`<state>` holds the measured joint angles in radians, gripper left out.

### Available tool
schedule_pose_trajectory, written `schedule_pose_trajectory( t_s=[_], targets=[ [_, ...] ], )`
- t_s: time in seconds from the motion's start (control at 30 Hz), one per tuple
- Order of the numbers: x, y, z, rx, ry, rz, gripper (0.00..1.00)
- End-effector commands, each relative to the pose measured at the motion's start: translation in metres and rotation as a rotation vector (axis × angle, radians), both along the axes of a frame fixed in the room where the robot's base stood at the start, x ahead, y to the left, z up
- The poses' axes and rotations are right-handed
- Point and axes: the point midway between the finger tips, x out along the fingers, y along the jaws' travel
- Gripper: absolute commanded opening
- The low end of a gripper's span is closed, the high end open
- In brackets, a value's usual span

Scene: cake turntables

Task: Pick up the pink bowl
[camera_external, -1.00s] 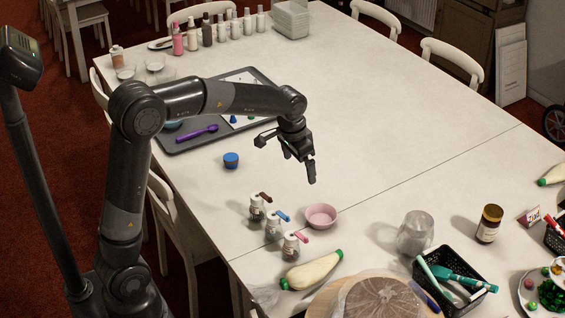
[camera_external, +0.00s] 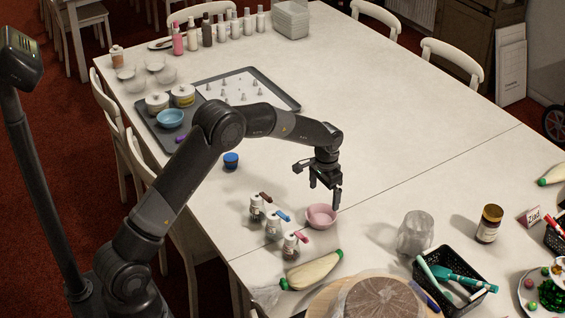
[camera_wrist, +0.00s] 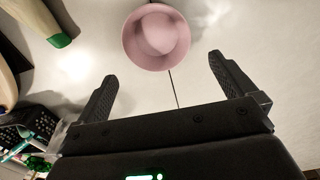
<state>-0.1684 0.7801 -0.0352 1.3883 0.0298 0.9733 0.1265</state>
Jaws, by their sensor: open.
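The pink bowl (camera_external: 321,217) stands upright on the white table, to the right of the small bottles in the external view. In the wrist view the pink bowl (camera_wrist: 156,37) is at the top centre, ahead of the fingertips, and looks empty. My gripper (camera_external: 325,196) is above the bowl in the external view, and one finger overlaps the bowl's rim in the picture. In the wrist view my gripper (camera_wrist: 163,85) has its two fingers wide apart with nothing between them. I cannot tell whether a finger touches the bowl.
Small bottles with brown, blue and pink tops (camera_external: 272,226) stand close left of the bowl. A piping bag with green ends (camera_external: 312,270) lies in front.

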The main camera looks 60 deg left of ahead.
Motion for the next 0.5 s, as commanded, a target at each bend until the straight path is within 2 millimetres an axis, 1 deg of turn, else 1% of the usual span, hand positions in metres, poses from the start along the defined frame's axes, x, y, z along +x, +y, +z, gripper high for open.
schedule_pose_trajectory(
  t_s=[0.03, 0.13, 0.2, 0.37, 0.5],
  targets=[
    [-0.001, 0.000, -0.010, -0.001, 0.004, 0.000, 1.00],
    [-0.001, 0.000, -0.026, -0.001, 0.003, 0.000, 1.00],
    [-0.002, -0.001, -0.034, -0.001, 0.003, 0.000, 1.00],
    [-0.003, -0.001, -0.044, 0.000, 0.001, 0.000, 1.00],
    [-0.009, -0.003, -0.063, -0.001, 0.005, 0.000, 1.00]
  ],
)
